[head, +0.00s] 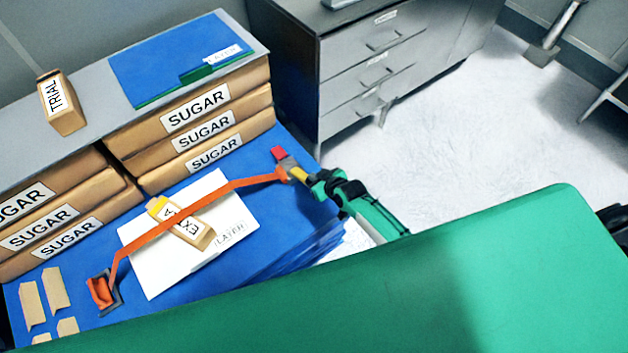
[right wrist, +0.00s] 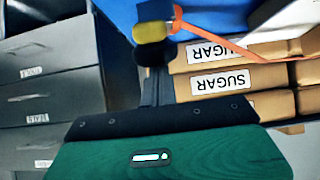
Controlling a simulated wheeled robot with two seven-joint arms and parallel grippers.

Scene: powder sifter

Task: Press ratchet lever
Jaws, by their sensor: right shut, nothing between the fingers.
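The ratchet lever, with a red end (head: 278,153) and a yellow part (head: 299,174), is at the right end of an orange strap (head: 190,208). In the right wrist view, the yellow part (right wrist: 152,31) lies just beyond my fingertips, with the strap (right wrist: 225,42) running right. My right gripper (head: 315,180) is shut and empty, close against the lever's yellow end; whether they touch is unclear. It also shows in the right wrist view (right wrist: 150,58). The strap crosses a small labelled box (head: 182,225) on a white sheet (head: 150,270). My left gripper is out of view.
Stacked SUGAR packages (head: 205,130) stand behind the blue surface (head: 305,212). A grey shelf (head: 90,95) holds a TRIAL box (head: 60,103) and a blue folder (head: 170,60). An orange end piece (head: 101,291) is at left. A drawer cabinet (head: 365,75) stands at the back.

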